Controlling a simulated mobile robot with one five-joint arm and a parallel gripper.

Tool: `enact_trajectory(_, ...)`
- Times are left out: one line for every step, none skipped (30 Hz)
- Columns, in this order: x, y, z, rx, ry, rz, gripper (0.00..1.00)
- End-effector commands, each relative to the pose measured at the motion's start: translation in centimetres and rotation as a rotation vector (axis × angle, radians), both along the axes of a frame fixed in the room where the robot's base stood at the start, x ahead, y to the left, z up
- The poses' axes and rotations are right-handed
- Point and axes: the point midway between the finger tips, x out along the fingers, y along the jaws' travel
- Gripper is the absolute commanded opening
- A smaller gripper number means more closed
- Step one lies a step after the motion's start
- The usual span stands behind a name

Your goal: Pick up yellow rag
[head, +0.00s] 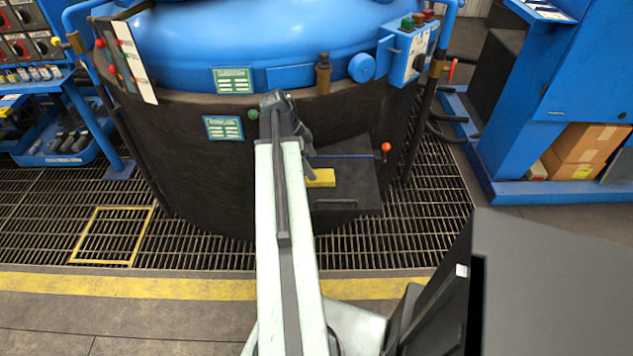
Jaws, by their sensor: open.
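The yellow rag (320,178) is a small flat yellow piece lying on the dark shelf (352,182) at the front of the round furnace (215,165). My gripper (288,112) is at the far end of my pale arm, above and to the left of the rag in the picture. It looks apart from the rag, and its fingers are small and partly hidden by the arm. I see nothing held in it. The arm covers the area just left of the rag.
The blue furnace lid (230,40) rises behind the gripper. A red-knobbed lever (386,148) stands right of the shelf. A blue control box (408,55) is at upper right. A blue cabinet (590,75) stands at right. Open floor grating (430,200) surrounds the furnace.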

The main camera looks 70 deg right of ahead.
Motion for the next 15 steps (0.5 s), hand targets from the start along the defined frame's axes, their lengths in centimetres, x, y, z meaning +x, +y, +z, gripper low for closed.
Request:
enact_trajectory(-0.1, 0.0, -0.9, -0.001, 0.0, 0.001, 0.85)
enact_trajectory(-0.1, 0.0, -0.8, 0.0, 0.0, 0.002, 0.85)
enact_trajectory(-0.1, 0.0, -0.7, 0.0, 0.0, 0.003, 0.85)
enact_trajectory(-0.1, 0.0, -0.7, 0.001, 0.0, 0.004, 0.85)
enact_trajectory(-0.1, 0.0, -0.8, 0.0, 0.0, 0.004, 0.85)
enact_trajectory(-0.2, 0.0, -1.2, 0.0, 0.0, 0.004, 0.85)
enact_trajectory(-0.4, -0.1, -1.6, 0.0, 0.0, 0.004, 0.85)
enact_trajectory(-0.6, -0.1, -2.1, 0.0, 0.0, 0.004, 0.85)
enact_trajectory(-0.9, -0.2, -2.7, -0.001, 0.0, 0.004, 0.85)
enact_trajectory(-1.1, -0.3, -3.3, -0.001, 0.0, 0.004, 0.85)
enact_trajectory(-1.4, -0.4, -3.8, 0.0, 0.0, 0.004, 0.85)
enact_trajectory(-1.7, -0.5, -4.5, -0.001, 0.0, 0.006, 0.85)
enact_trajectory(-1.8, -0.6, -4.9, 0.0, 0.0, 0.007, 0.85)
enact_trajectory(-1.9, -0.7, -5.2, 0.0, 0.0, 0.007, 0.85)
enact_trajectory(-2.0, -0.7, -5.5, -0.001, 0.0, 0.007, 0.85)
